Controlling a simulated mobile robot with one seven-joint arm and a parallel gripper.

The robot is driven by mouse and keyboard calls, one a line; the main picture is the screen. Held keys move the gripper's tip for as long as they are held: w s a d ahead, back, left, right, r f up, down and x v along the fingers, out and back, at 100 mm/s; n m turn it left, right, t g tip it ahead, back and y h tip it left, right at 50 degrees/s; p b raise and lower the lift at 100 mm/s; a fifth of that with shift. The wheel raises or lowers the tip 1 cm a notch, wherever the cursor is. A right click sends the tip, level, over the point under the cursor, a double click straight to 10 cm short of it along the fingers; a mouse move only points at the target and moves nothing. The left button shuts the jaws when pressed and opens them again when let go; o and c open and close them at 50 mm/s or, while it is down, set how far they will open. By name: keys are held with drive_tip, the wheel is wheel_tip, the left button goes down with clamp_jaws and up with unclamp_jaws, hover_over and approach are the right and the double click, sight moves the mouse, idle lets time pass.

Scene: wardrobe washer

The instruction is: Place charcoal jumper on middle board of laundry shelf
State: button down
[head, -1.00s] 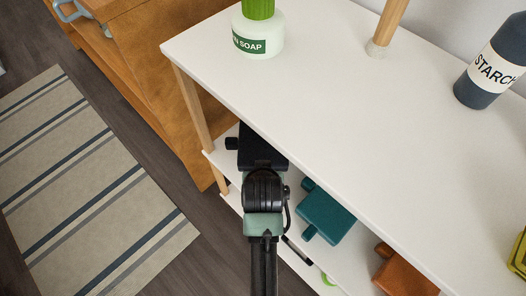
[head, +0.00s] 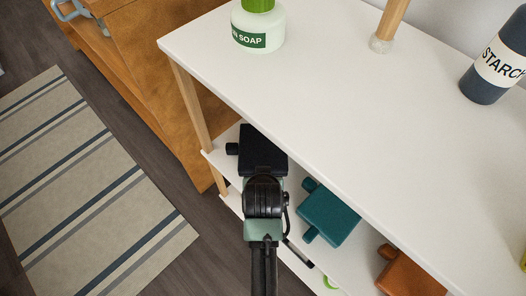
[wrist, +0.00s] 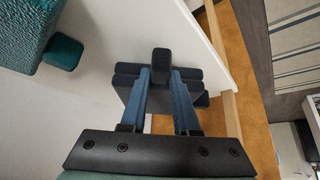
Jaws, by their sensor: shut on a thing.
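The charcoal jumper (head: 262,150), a dark folded block with a sleeve stub at its left, is at the left end of the middle board (head: 222,158) of the laundry shelf. It lies partly under the edge of the top board. My gripper reaches it from the front; its fingers are hidden in the head view. In the wrist view, the blue fingers of my gripper (wrist: 161,85) are shut on the jumper (wrist: 162,60). I cannot tell whether the jumper rests on the board or hangs just above it.
A teal folded garment (head: 329,218) lies right of the jumper, with an orange-brown one (head: 408,276) further right. The white top board (head: 330,110) overhangs; a soap bottle (head: 258,26) and starch bottle (head: 492,68) stand on it. A wooden post (head: 189,100) is at left.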

drive_tip(key=shift+f, duration=0.25)
drive_tip(key=c, duration=0.6)
unclamp_jaws()
drive_tip(key=p+v, duration=0.5)
drive_tip(key=v, duration=0.8)
